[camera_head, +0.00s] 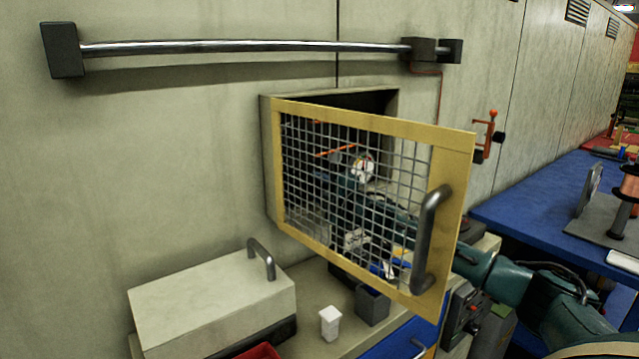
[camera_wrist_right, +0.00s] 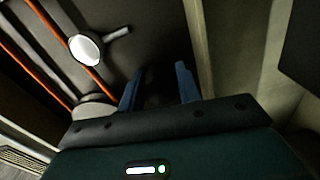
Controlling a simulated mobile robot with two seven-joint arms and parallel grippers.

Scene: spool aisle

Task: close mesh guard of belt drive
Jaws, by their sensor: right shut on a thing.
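The mesh guard (camera_head: 458,150) of the belt drive is a yellow frame with a grey wire grid and a dark handle (camera_head: 429,240) on its right side. It stands swung out from the wall opening, hinged on the left. My right arm passes behind the mesh, and my right gripper is in the opening, partly hidden by the grid. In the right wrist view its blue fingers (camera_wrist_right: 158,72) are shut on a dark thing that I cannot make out. My left gripper is out of view.
A chrome rail (camera_head: 240,47) crosses the wall above. A blue bench (camera_head: 540,195) is at right, under a red toggle clamp (camera_head: 490,125) on the wall.

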